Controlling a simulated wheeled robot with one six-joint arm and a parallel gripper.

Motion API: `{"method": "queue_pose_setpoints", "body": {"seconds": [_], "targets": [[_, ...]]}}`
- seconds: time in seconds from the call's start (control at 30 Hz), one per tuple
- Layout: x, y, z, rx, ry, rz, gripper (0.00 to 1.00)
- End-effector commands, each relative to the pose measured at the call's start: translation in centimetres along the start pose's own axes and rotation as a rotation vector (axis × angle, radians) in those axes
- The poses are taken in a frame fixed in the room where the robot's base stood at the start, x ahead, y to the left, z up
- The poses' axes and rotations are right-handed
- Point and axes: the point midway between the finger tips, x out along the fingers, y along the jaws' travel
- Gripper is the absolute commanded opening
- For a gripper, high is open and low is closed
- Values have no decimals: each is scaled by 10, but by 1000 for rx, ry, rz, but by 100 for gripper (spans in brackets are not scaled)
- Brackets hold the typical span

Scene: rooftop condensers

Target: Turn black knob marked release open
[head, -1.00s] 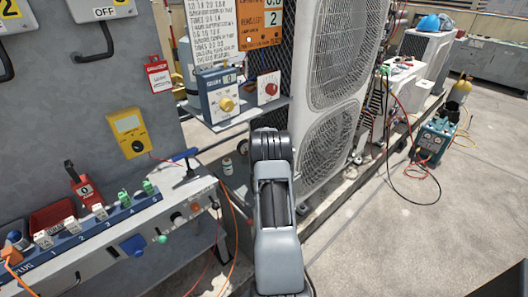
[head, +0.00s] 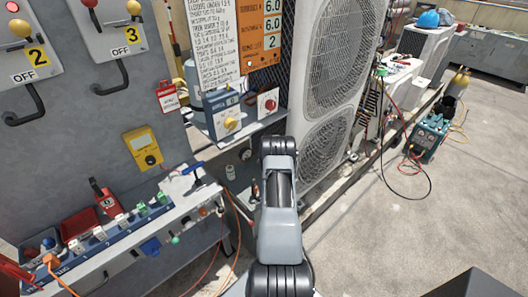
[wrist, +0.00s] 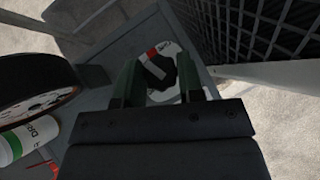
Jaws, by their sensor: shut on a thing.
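In the wrist view, a black knob (wrist: 161,78) sits on a round white plate (wrist: 153,50) with a red mark, on a grey panel. My gripper (wrist: 158,66) has one dark green finger on each side of the knob and is shut on it. The knob's near side is partly hidden by the gripper body, and I cannot read any lettering on the plate. In the head view my arm hides the gripper and the knob.
A dial gauge (wrist: 35,95) and a white-green canister (wrist: 28,138) are close on the left in the wrist view. A wire mesh (wrist: 270,25) is at upper right. The head view shows a condenser unit (head: 335,90) and a control box (head: 225,115) beyond my arm.

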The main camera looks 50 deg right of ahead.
Motion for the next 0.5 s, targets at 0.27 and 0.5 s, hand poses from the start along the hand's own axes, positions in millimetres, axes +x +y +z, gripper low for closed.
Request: {"method": "queue_pose_setpoints", "body": {"seconds": [0.27, 0.5], "targets": [[3, -3, -2, -173, -2, 175, 11], [7, -4, -5, -329, -3, 328, 11]]}}
